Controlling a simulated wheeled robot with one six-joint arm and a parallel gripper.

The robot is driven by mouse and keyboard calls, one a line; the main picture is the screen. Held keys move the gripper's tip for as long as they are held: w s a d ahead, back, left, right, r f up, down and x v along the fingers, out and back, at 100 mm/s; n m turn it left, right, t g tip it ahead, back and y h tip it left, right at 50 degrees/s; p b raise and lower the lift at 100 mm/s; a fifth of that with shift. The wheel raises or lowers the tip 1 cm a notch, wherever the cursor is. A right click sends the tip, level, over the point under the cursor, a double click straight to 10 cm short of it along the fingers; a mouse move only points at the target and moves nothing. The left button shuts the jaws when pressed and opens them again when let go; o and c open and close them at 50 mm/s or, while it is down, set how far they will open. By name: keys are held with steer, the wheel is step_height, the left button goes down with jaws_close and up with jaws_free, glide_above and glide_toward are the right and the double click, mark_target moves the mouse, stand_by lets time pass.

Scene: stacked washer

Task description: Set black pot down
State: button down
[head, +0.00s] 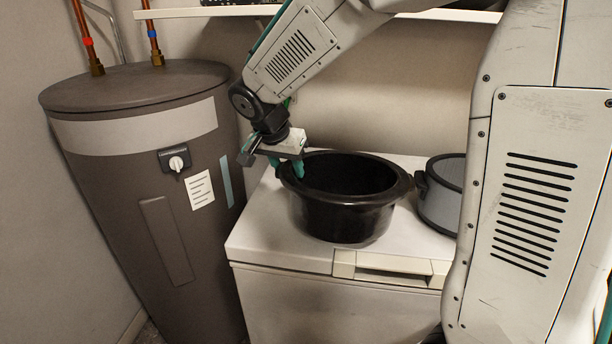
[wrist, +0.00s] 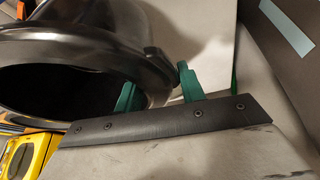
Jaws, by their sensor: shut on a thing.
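The black pot (head: 345,215) is upright, open and wide-rimmed, at the front middle of the white appliance top (head: 265,235). I cannot tell whether its base touches that top or is slightly above it. My gripper (head: 287,166) is at the pot's left side, its green fingers shut on the rim or side handle there. In the wrist view the pot (wrist: 115,28) fills the upper left, and its edge runs between my gripper's fingers (wrist: 157,92). The inside of the pot is dark, with no contents visible.
A grey cooker-like pot (head: 440,200) stands close to the right, partly hidden by my arm. A dark tank (head: 130,220) stands to the left. A shelf (head: 200,12) is above. The wrist view shows a yellow object (wrist: 25,153) at lower left. Some bare top lies in front.

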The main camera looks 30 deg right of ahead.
steer(key=w+f, duration=0.4)
steer(key=w, duration=0.4)
steer(key=shift+a, duration=0.35)
steer(key=shift+f, duration=0.15)
steer(key=c, duration=0.9)
jaws_free()
steer(key=shift+o, duration=0.2)
